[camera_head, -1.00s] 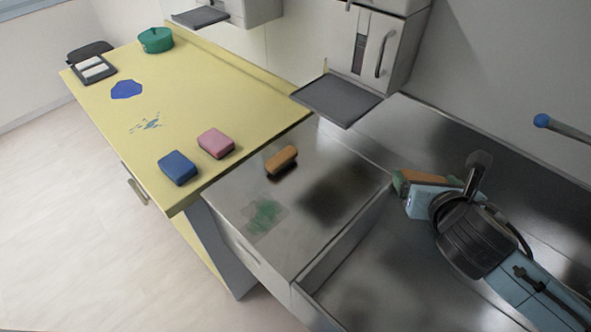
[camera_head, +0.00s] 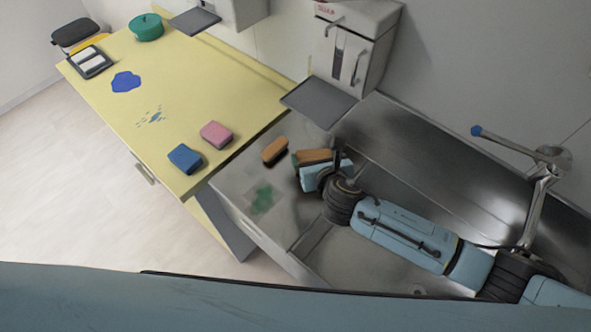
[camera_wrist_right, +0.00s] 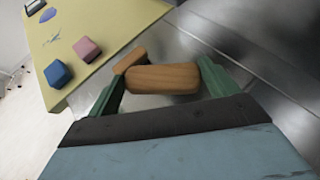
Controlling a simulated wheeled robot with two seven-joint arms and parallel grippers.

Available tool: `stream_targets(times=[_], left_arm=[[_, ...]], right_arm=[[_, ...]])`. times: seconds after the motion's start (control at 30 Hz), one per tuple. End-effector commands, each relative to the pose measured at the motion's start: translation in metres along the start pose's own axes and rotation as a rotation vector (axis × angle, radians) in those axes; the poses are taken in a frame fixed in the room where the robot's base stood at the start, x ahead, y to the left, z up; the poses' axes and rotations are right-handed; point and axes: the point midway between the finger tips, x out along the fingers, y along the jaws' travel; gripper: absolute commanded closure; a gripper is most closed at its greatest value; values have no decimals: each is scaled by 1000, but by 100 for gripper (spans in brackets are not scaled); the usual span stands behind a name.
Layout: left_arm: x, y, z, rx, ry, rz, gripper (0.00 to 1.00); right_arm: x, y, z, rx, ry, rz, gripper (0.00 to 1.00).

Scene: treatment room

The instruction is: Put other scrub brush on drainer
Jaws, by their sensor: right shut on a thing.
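One wooden-backed scrub brush (camera_head: 274,150) lies on the steel drainer (camera_head: 232,178), left of my right gripper. My right gripper (camera_head: 307,160) is shut on the other scrub brush (camera_head: 315,155), just right of the first one and over the drainer's right part. In the right wrist view the held brush (camera_wrist_right: 162,79) lies between the green fingers, and the first brush (camera_wrist_right: 130,60) shows just behind it. I cannot tell whether the held brush touches the drainer. My left gripper is not in view.
A green smear (camera_head: 262,198) marks the drainer's front. The yellow counter (camera_head: 215,90) at left holds a blue sponge (camera_head: 185,158), a pink sponge (camera_head: 216,134), and a green pot (camera_head: 146,27). A grey dispenser tray (camera_head: 318,101) juts out above the drainer's back. The sink basin lies right.

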Motion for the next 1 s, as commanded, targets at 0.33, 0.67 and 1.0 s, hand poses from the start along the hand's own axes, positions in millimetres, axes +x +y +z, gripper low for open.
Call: stream_targets(times=[0.33,0.67,1.0], left_arm=[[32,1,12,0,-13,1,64],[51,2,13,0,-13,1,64],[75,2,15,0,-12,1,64]], right_arm=[[25,0,-47,0,2,0,37],[33,0,-62,1,3,-1,37],[42,0,-81,1,3,-1,37]])
